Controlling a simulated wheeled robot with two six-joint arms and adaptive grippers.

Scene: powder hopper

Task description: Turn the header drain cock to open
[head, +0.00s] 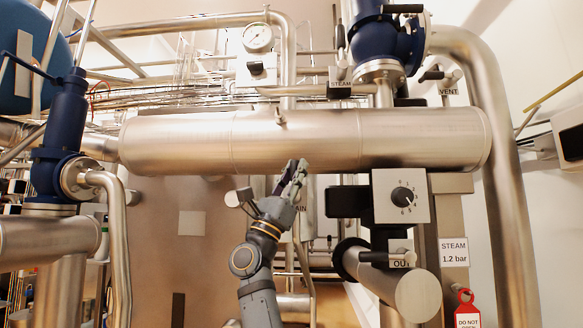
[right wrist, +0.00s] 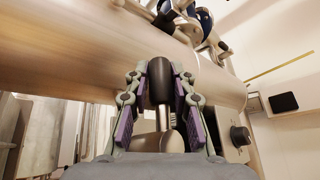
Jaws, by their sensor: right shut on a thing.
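The header (head: 200,143) is a large horizontal steel cylinder across the middle of the head view. My right gripper (head: 293,175) reaches up from below to just under it, in front of a label (head: 300,208) partly hidden, on which "AIN" can be read. In the right wrist view, the drain cock handle (right wrist: 159,82) is a black grip on a bright metal stem (right wrist: 164,120). My right gripper's fingers (right wrist: 160,95) stand on both sides of the black grip and are shut on it. In the head view the gripper hides most of the cock. My left gripper is not in view.
Right of my gripper are a box with a dial (head: 402,197) and a black-handled valve marked OUT (head: 374,257). A blue valve (head: 381,35) stands above the header. Another blue valve (head: 61,130) and a bent pipe (head: 118,240) are at left.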

